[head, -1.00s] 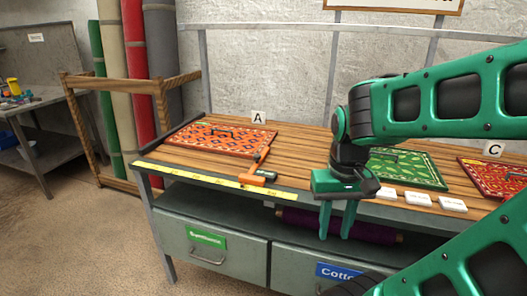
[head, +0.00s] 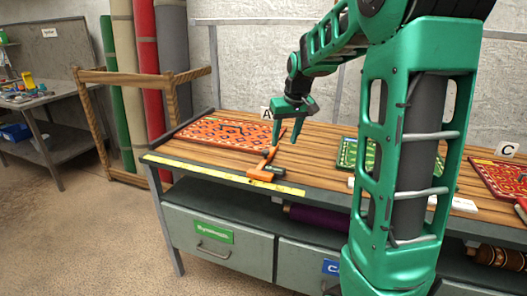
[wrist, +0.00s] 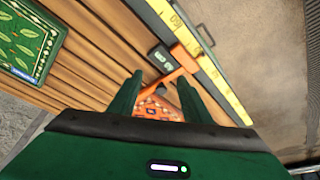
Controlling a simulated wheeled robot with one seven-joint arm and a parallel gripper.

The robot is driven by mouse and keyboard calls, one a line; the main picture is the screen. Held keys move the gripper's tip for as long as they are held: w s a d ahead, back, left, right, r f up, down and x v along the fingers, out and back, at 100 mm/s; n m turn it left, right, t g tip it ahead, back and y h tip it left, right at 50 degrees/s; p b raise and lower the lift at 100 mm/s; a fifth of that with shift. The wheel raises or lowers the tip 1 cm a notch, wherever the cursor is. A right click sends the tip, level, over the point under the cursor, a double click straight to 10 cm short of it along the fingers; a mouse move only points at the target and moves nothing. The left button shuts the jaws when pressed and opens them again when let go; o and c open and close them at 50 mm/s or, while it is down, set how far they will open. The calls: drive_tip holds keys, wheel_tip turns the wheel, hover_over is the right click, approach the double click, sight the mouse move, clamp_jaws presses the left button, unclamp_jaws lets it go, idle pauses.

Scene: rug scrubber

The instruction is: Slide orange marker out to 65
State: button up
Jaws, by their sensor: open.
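The orange marker (head: 261,172) sits at the front edge of the workbench, on the yellow ruler strip (head: 215,173). It has an orange stem reaching back across the planks and a dark readout on its side. In the wrist view the marker (wrist: 186,57) lies beyond my fingertips; the readout's digits are too small to read surely. The ruler (wrist: 178,22) shows a "60" near the marker. My gripper (head: 285,143) is open and empty, pointing down above the bench just behind the marker. In the wrist view its fingers (wrist: 160,82) appear either side of the stem's line, apparently above it.
A red patterned rug (head: 225,132) lies on the bench behind and left of the marker. A green rug (head: 349,153) and a red rug (head: 497,178) lie to the right. Drawers are below. Rolled rugs stand at the left behind a wooden rack (head: 147,76).

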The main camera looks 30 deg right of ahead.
drive_tip(key=n, duration=0.1)
approach(266, 152)
drive_tip(key=shift+t, duration=0.4)
drive_tip(key=x, duration=0.8)
drive_tip(key=shift+s+d+f, duration=0.1)
drive_tip(key=shift+f, duration=0.1)
clamp_jaws()
